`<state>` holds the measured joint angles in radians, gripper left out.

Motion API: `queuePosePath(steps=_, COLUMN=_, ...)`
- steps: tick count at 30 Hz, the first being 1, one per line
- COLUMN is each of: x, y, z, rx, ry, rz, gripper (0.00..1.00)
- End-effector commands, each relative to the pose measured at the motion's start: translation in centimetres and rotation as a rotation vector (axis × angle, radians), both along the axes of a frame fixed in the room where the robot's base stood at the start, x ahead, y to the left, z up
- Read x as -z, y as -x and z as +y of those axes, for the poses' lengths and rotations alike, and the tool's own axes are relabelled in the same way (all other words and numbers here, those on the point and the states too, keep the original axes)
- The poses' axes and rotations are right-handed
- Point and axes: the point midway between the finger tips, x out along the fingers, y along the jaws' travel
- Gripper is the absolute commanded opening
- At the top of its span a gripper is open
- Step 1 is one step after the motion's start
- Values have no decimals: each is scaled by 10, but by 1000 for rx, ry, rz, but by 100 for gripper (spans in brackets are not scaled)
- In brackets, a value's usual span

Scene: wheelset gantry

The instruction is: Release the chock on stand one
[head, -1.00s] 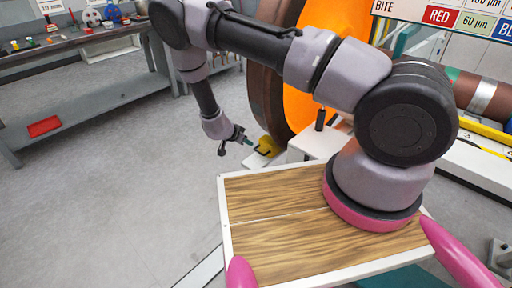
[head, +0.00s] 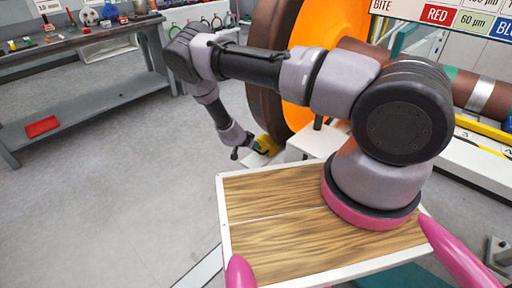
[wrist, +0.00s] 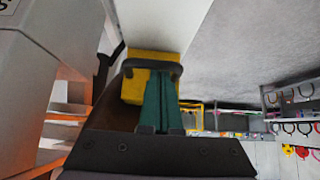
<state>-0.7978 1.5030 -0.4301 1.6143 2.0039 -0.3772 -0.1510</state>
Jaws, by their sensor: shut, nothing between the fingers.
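The chock is a yellow block (head: 268,143) low at the foot of the big wheel. In the wrist view the yellow block (wrist: 140,88) has a dark bar-shaped handle (wrist: 150,66) across it. My gripper (head: 257,148) is down beside the block in the head view. In the wrist view its teal fingers (wrist: 161,80) are closed together, with nothing seen between them. Their tips overlap the handle in the picture; whether they touch it I cannot tell. The fingers hide part of the block.
The large orange wheel (head: 307,50) with a brown rim stands right behind the chock. A white box-like stand (head: 312,143) is just right of it. A grey workbench (head: 90,92) with a red tray (head: 42,126) beneath is at left. The floor between is clear.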

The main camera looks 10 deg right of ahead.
Motion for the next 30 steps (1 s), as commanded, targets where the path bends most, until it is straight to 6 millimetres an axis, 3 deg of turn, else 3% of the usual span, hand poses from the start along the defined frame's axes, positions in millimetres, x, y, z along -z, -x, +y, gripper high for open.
queuePosePath(steps=4, x=0, y=4, z=5, rx=0, ry=-2, rz=1, gripper=0)
queuePosePath(steps=12, x=0, y=33, z=47, rx=0, ry=-4, rz=1, gripper=0)
queuePosePath(steps=15, x=0, y=39, z=54, rx=0, ry=-3, rz=1, gripper=0)
queuePosePath(steps=30, x=-7, y=39, z=51, rx=0, ry=-3, rz=2, gripper=0)
